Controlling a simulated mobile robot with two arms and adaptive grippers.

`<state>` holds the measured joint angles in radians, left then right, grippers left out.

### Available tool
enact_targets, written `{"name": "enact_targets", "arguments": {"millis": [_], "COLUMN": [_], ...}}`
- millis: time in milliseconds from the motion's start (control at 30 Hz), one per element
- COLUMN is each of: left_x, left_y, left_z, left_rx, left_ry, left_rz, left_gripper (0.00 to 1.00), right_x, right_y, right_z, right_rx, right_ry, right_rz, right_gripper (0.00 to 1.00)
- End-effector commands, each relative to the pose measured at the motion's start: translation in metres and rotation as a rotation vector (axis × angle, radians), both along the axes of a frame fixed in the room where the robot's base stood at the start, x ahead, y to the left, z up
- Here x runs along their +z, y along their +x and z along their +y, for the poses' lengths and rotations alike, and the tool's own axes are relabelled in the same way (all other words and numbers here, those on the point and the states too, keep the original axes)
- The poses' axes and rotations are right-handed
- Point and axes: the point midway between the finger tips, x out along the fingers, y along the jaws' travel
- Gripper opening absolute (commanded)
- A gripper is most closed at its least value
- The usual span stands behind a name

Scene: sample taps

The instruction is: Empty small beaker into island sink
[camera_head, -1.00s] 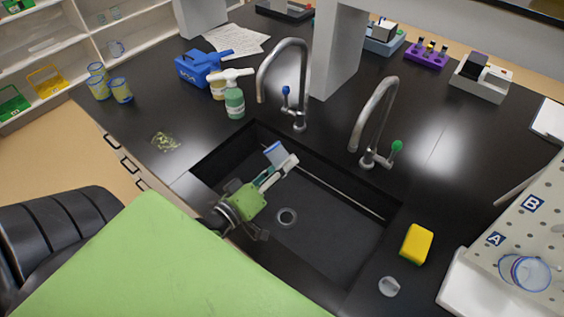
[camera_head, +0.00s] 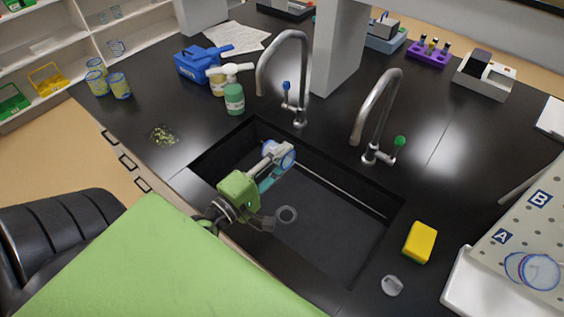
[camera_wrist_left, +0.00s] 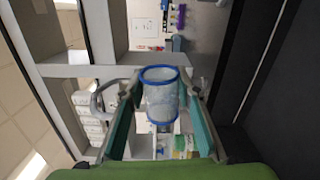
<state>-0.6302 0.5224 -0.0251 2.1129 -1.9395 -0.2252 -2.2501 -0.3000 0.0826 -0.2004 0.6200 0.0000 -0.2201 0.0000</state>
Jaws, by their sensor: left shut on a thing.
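The small beaker is clear with a blue rim. In the head view it (camera_head: 286,157) is over the upper left part of the island sink (camera_head: 330,235), tilted with its rim facing the camera. My left gripper (camera_head: 274,162) is shut on it. In the left wrist view the beaker (camera_wrist_left: 161,100) sits between the two teal finger pads of the gripper (camera_wrist_left: 161,108), its blue rims showing. I cannot tell if liquid is inside. My right gripper is not in view.
Two curved taps, one with a blue handle (camera_head: 286,86) and one with a green handle (camera_head: 399,141), stand behind the sink. Green bottle (camera_head: 234,98) stands left. Yellow sponge (camera_head: 420,242) and a small clear lid-like piece (camera_head: 392,286) lie right. A pegboard rack (camera_head: 510,235) stands far right.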

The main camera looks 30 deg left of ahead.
Motion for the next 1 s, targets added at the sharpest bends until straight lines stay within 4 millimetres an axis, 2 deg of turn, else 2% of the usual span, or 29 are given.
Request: {"name": "enact_targets", "arguments": {"millis": [33,200,400,600,800,1000], "left_x": [-0.006,-0.003,0.002,0.006,0.007,0.007], "left_y": [0.0,0.0,0.0,0.0,0.0,0.0], "left_z": [0.0,0.001,0.003,0.005,0.006,0.007], "left_rx": [-0.001,-0.001,0.0,0.0,0.0,0.0], "left_ry": [-0.095,-0.444,-0.855,-1.213,-1.396,-1.426], "left_rz": [0.007,0.035,0.065,0.092,0.109,0.111], "left_gripper": [0.1,0.1,0.1,0.1,0.1,0.1], "right_x": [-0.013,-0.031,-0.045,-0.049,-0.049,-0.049], "right_y": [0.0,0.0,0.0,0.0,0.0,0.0], "right_z": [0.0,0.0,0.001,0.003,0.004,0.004], "right_rx": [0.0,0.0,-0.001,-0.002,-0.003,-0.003], "right_ry": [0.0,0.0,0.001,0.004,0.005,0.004], "right_rz": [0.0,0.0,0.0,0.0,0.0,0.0], "right_gripper": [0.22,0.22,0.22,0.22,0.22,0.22]}}
